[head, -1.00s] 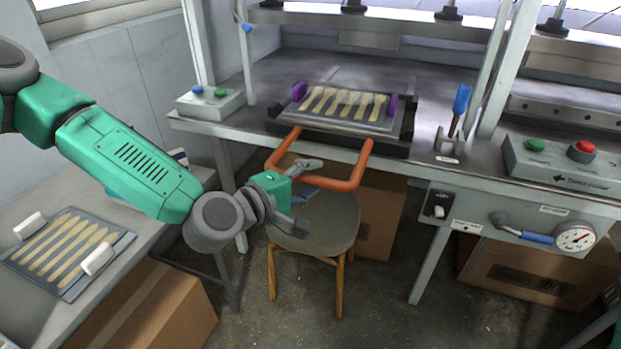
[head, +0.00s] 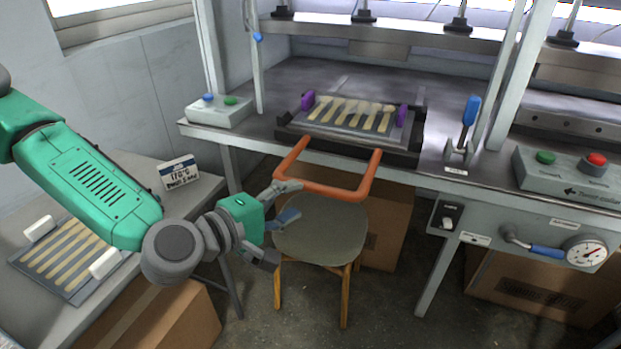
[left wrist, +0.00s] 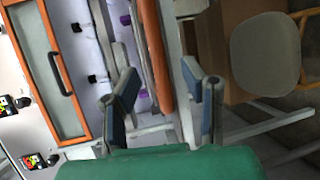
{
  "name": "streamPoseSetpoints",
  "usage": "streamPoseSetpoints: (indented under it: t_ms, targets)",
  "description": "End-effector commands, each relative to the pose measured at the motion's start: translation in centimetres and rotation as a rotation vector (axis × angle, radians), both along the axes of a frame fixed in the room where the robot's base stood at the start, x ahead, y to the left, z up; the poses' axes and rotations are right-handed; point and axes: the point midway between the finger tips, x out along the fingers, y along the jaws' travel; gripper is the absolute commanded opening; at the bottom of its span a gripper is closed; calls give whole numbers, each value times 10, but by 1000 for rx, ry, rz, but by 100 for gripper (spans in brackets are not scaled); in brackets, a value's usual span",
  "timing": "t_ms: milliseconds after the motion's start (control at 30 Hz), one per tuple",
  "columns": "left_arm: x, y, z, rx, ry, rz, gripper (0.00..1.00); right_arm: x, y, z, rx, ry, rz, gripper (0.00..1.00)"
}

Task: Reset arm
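My left gripper (head: 281,232) is open and empty in the head view. It hangs in front of the stool, to the left of and below the orange handle (head: 333,191) of the press tray. In the left wrist view its two blue-padded fingers (left wrist: 165,105) stand wide apart with nothing held between them. The press tray (head: 350,125) holds several wooden spoon blanks and has purple grips at both ends. It sits on the press bench. My right gripper is not in view.
A wooden stool (head: 322,233) stands below the handle. A side table at left bears another tray (head: 70,258) of spoon blanks and a small sign (head: 179,172). Cardboard boxes (head: 170,318) stand under the tables. A blue lever (head: 469,112) and gauge (head: 585,252) are at right.

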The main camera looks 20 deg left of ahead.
Motion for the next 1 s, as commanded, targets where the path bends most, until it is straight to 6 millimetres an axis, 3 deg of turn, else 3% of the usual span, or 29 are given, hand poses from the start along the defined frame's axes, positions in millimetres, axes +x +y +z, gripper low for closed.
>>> streamPoseSetpoints:
  t_ms: [133, 233, 367, 467, 600, 700, 800, 1000]
  targets:
    - [-1, -1, -3, 8, 7, -7, 38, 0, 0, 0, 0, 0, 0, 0]
    - [-11, -11, -24, 65, 48, -49, 38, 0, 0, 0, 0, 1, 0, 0]
    - [-48, -31, -85, 251, 170, -190, 38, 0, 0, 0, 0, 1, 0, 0]
    - [-94, -36, -146, 460, 290, -348, 38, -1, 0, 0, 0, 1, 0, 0]
    - [-167, -11, -218, 774, 450, -594, 38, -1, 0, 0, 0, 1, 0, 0]
    - [-208, 20, -250, 975, 536, -753, 38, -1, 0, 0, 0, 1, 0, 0]
    - [-235, 52, -266, 1134, 601, -877, 38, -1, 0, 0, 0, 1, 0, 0]
    - [-256, 88, -275, 1295, 661, -1001, 38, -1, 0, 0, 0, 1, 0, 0]
